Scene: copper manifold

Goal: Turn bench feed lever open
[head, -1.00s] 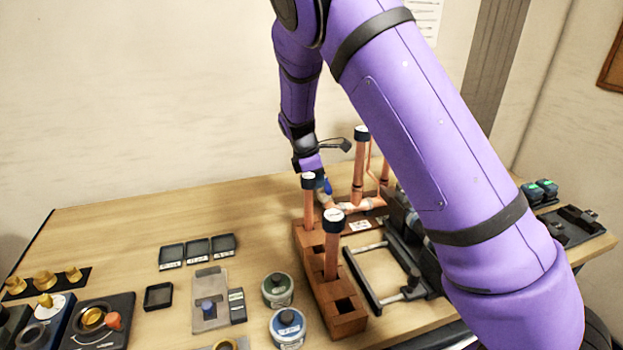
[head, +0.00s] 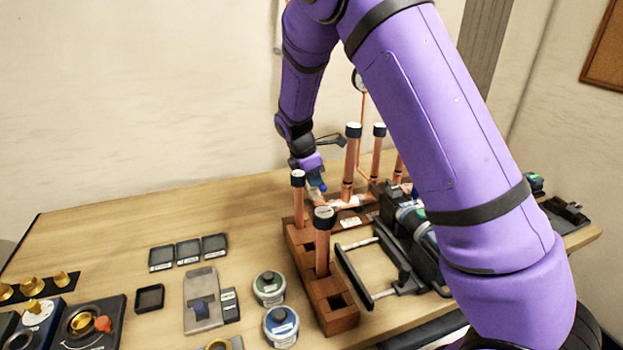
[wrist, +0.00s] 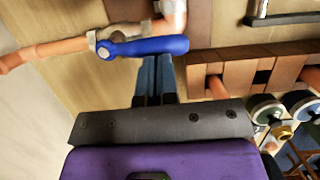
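The bench feed lever is a blue handle (wrist: 150,46) on a valve in the copper pipe (wrist: 45,52). In the wrist view it lies crosswise, its left end at the metal valve body and its free end to the right. My gripper (wrist: 154,62) has its two dark fingers side by side with almost no gap. Their tips are at the near edge of the handle; I cannot tell whether they touch it. In the head view my gripper (head: 318,186) is low over the pipework at the back of the bench, and the lever is mostly hidden there.
A brown block rack (head: 336,313) with upright copper tubes stands just in front. A black clamp frame (head: 385,292) is right of it. Tins (head: 281,325), small black trays (head: 188,252) and a grey plate (head: 200,313) lie left. The back-left bench is clear.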

